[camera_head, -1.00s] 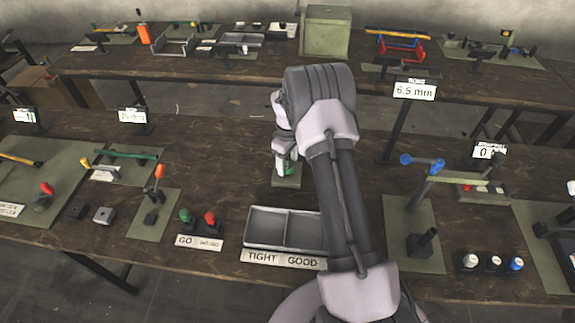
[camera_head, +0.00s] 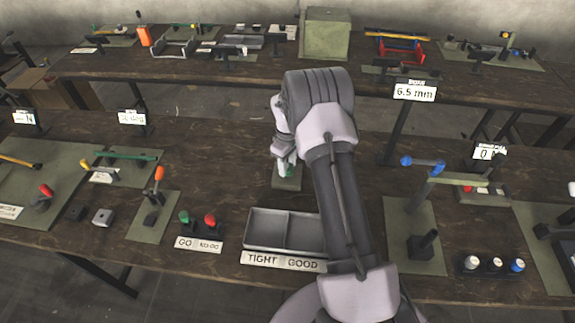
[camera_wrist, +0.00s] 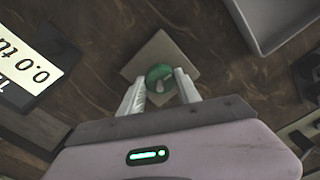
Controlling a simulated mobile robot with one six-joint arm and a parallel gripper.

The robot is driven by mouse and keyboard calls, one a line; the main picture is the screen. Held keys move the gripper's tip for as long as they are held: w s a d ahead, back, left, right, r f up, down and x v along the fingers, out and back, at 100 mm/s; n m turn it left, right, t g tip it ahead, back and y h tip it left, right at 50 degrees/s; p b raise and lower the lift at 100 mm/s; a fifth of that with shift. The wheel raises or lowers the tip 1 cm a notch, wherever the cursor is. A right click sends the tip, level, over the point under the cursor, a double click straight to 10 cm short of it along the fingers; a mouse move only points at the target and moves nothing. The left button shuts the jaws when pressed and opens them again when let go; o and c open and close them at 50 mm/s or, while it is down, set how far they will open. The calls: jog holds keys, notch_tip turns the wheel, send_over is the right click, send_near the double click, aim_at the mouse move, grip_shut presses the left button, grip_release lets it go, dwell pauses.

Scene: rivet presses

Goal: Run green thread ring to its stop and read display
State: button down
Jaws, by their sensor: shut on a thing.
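The green thread ring (camera_wrist: 157,74) shows in the wrist view as a round green disc over a pale square base plate (camera_wrist: 178,50). My gripper (camera_wrist: 160,80) has one finger on each side of the ring and is shut on it. In the head view, a bit of the green ring (camera_head: 290,173) shows below my wrist, above the grey-green base (camera_head: 288,184). My arm covers the area to the right. A display (camera_wrist: 35,75) at the left of the wrist view reads "0.0 tu", with the rest cut off.
A two-part grey tray (camera_head: 284,211) labelled TIGHT and GOOD stands in front of the base. Green and red knobs (camera_head: 210,219) stand left of it. A press with a blue-ended lever (camera_head: 430,162) stands to the right. A rear display (camera_head: 415,92) reads 6.5 mm.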

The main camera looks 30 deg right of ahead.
jog(key=m+b, duration=0.2)
jog(key=m, duration=0.3)
jog(key=shift+f+m, duration=0.1)
jog(key=shift+m, duration=0.3)
jog(key=m+b, duration=0.2)
jog(key=m, duration=0.3)
jog(key=m+b, duration=0.1)
jog(key=m, duration=0.4)
jog(key=shift+m+b, duration=0.35)
jog(key=shift+m, duration=0.05)
jog(key=shift+m+b, duration=0.7)
jog(key=shift+m, duration=1.5)
jog(key=c, duration=0.9)
grip_release()
jog(key=shift+o, duration=0.2)
